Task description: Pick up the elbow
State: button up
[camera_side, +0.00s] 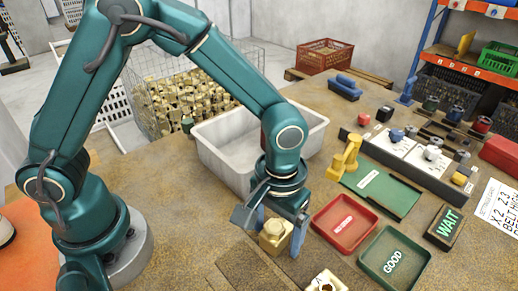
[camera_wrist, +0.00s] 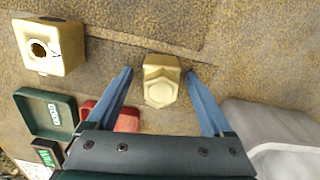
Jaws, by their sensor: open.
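A brass fitting with a hexagonal end, which I take for the elbow (camera_side: 274,236), sits on the brown worktop below my gripper (camera_side: 279,243). In the wrist view the elbow (camera_wrist: 161,80) lies between the tips of the two blue fingers of my gripper (camera_wrist: 158,73), with a gap on each side. The fingers are spread and hold nothing. In the side view part of the elbow is hidden by my gripper. A second brass piece (camera_wrist: 48,52), a block with a round hole, stands apart to the left in the wrist view; it also shows at the side view's bottom edge (camera_side: 326,281).
A red tray (camera_side: 344,247) and a green tray marked GOOD (camera_side: 372,268) lie right of my gripper. A grey bin (camera_side: 222,165) stands behind it. A yellow device (camera_side: 345,160) stands by a green mat (camera_side: 400,209). A WAIT sign (camera_side: 443,230) is farther right.

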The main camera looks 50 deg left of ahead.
grip_shut()
dwell(1.4)
